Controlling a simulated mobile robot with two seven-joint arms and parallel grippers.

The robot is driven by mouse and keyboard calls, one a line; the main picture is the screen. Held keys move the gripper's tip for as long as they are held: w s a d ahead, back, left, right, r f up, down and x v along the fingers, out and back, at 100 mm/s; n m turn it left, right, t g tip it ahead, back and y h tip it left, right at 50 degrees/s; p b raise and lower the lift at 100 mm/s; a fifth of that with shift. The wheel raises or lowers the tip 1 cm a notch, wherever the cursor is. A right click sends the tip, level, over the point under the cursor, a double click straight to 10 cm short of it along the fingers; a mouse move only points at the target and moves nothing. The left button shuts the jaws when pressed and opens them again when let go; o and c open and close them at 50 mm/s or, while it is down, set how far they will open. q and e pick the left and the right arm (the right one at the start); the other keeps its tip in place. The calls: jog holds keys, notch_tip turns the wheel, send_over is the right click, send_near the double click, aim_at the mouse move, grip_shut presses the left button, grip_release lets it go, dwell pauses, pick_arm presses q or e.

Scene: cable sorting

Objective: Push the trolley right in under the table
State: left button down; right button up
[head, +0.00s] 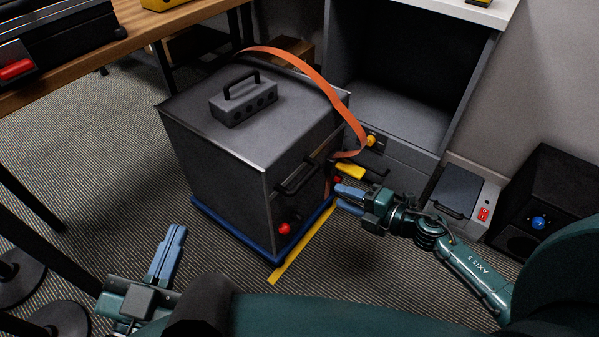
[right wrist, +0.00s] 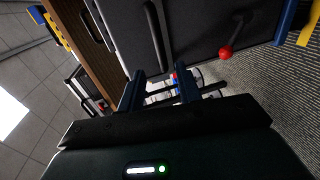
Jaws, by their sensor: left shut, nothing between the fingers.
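The trolley is a dark grey box (head: 225,160) on a low blue base (head: 235,237), standing on the carpet in the head view. Its near side has a black handle (head: 297,178) and a red knob (head: 284,228); the knob also shows in the right wrist view (right wrist: 226,52). A wooden table (head: 165,22) is at the upper left, beyond the box. My right gripper (head: 347,198) is open close to the box's right side; contact is unclear. My left gripper (head: 176,232) is shut and empty, in front of the box and apart from it.
A grey block with a handle (head: 243,104) sits on the box. An orange band (head: 310,72) arches over its far side. A yellow strip (head: 300,245) lies beside the base. An open cabinet (head: 400,100) and black speaker (head: 548,200) stand right.

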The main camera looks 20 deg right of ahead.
aim_at(306, 182)
jog(key=b+x, duration=0.3)
jog(key=x, duration=0.9)
jog(key=shift+w+a, duration=0.15)
jog(key=shift+a, duration=0.05)
grip_shut()
